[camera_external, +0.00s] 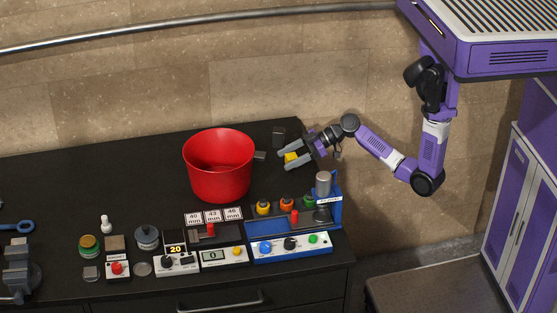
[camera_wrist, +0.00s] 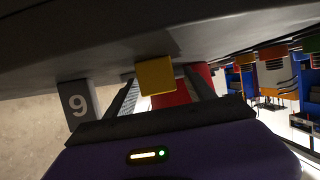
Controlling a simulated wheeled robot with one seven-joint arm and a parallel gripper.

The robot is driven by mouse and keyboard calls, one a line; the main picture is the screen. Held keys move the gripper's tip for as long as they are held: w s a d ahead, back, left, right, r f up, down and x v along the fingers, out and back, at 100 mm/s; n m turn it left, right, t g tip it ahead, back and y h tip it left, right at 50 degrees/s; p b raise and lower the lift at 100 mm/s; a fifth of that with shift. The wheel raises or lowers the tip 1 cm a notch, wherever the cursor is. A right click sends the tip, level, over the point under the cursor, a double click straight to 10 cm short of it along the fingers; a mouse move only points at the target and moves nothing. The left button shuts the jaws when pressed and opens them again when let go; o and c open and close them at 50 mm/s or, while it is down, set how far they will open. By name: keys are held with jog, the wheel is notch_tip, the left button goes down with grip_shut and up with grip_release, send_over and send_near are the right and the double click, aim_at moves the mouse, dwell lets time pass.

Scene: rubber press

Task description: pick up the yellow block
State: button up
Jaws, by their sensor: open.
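The yellow block (camera_external: 291,158) sits on the dark bench top, to the right of the red pot. My gripper (camera_external: 283,156) is open and low over the bench, its fingers pointing left. In the external view the block shows between the two fingers, partly hidden by the nearer one. In the wrist view the yellow block (camera_wrist: 155,76) appears between the fingers, with a gap to each finger. I cannot tell how far it lies between them in depth.
The red pot (camera_external: 218,169) stands left of my gripper. A dark block (camera_external: 278,136) stands just behind it; a dark block marked 9 (camera_wrist: 77,103) shows in the wrist view. The blue press station (camera_external: 325,205) stands in front. The back left bench is clear.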

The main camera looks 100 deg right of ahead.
jog(key=shift+x, duration=0.95)
